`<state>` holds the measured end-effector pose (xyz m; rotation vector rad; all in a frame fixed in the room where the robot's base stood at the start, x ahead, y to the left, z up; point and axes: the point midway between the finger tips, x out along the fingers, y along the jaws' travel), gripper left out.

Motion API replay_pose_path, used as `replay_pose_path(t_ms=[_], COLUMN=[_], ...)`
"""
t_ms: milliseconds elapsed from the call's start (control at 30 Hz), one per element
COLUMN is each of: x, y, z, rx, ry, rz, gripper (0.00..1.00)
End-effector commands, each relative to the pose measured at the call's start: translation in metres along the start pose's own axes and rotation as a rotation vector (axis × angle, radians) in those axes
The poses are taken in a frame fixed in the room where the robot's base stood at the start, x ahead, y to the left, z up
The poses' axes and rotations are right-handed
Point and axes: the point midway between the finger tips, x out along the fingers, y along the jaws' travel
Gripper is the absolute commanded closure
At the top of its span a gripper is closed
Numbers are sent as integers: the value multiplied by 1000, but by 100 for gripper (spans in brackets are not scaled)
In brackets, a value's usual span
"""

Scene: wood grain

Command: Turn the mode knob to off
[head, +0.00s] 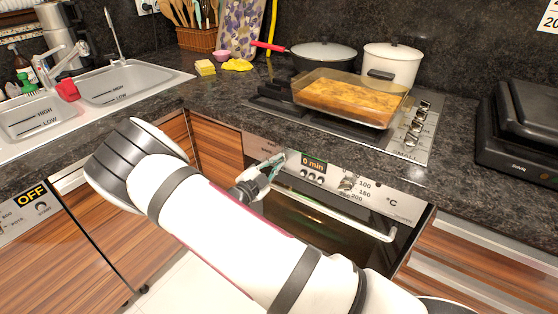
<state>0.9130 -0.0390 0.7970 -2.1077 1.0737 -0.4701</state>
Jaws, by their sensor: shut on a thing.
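The oven's control panel (402,204) runs along the counter front, with a display (314,163) reading "0 min" and a temperature dial (347,184) marked in °C. My gripper (275,163) is at the panel's left end, left of the display. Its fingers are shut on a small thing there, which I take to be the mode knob. The fingers hide the knob, so its pointer and marks cannot be read.
The oven door handle (335,217) runs just below my gripper. A glass dish of food (350,100) sits on the hob above, near pots. The sink (125,84) is at left. Another panel (32,213) with an "OFF" display is at the lower left.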

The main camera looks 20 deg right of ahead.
Motion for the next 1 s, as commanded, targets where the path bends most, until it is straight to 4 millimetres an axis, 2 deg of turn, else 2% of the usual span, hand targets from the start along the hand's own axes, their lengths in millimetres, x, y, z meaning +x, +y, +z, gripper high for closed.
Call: replay_pose_path(t_ms=[100, 467, 800, 1000], x=[-1, -1, -1, -1], y=[1, 1, 1, 1], z=[1, 1, 1, 1], rx=[-60, -95, -437, -469], ry=[-3, -3, -3, -3], rz=[1, 2, 1, 1], gripper=[100, 100, 100, 100])
